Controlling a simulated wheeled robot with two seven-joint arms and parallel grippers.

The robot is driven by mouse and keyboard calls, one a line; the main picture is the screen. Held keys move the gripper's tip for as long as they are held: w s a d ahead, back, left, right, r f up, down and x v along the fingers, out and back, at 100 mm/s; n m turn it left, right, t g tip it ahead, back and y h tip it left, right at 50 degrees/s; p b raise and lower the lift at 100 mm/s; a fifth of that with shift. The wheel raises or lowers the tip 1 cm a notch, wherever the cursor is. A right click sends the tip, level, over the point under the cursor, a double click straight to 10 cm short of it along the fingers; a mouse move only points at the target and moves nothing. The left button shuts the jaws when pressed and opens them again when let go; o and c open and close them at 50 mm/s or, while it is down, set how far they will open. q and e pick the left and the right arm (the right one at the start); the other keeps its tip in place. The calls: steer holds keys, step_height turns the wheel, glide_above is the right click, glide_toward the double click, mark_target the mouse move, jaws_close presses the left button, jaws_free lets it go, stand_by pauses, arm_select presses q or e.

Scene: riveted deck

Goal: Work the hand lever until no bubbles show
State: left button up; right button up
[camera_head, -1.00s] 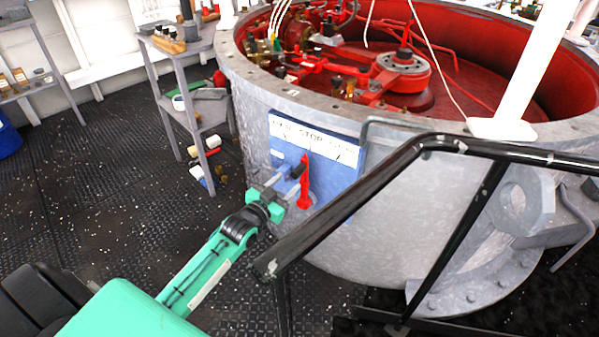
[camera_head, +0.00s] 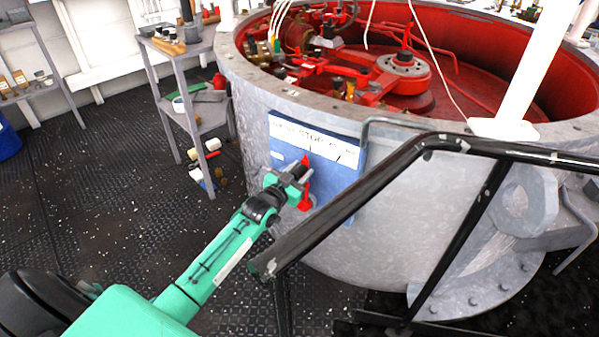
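The red hand lever (camera_head: 306,197) stands in front of a blue panel (camera_head: 337,178) on the side of the big grey drum. Its lower part shows below my gripper. My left gripper (camera_head: 298,172) is at the lever's upper part, with its fingertips at or against it. The gripper hides part of the lever, and I cannot tell whether the fingers are closed on it. A white label strip (camera_head: 312,139) with partly readable text, including "STOP", runs along the panel's top. I see no bubbles that I can make out. My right gripper is not in view.
A black handrail (camera_head: 340,205) crosses in front of the drum (camera_head: 400,225), close to my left forearm's right side. A grey shelf stand (camera_head: 186,48) with small items is behind left. Red machinery (camera_head: 385,75) fills the drum. The dark floor at left is mostly clear.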

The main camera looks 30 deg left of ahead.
arm_select(q)
jaws_close()
steer(key=shift+a, duration=0.35)
steer(key=a+n, duration=0.2)
steer(key=a, duration=0.1)
steer(key=a+f+n, duration=0.1)
steer(key=a, duration=0.1)
steer(key=shift+w+a+n, duration=0.1)
steer(key=shift+w+n, duration=0.2)
steer(key=shift+n, duration=0.1)
steer(key=shift+a+f+n, duration=0.1)
steer(key=shift+a+n, duration=0.3)
steer(key=shift+a, duration=0.2)
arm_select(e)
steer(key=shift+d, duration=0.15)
arm_select(q)
steer(key=shift+o, duration=0.3)
jaws_free()
steer(key=shift+o, duration=1.3)
steer(key=shift+f, duration=0.1)
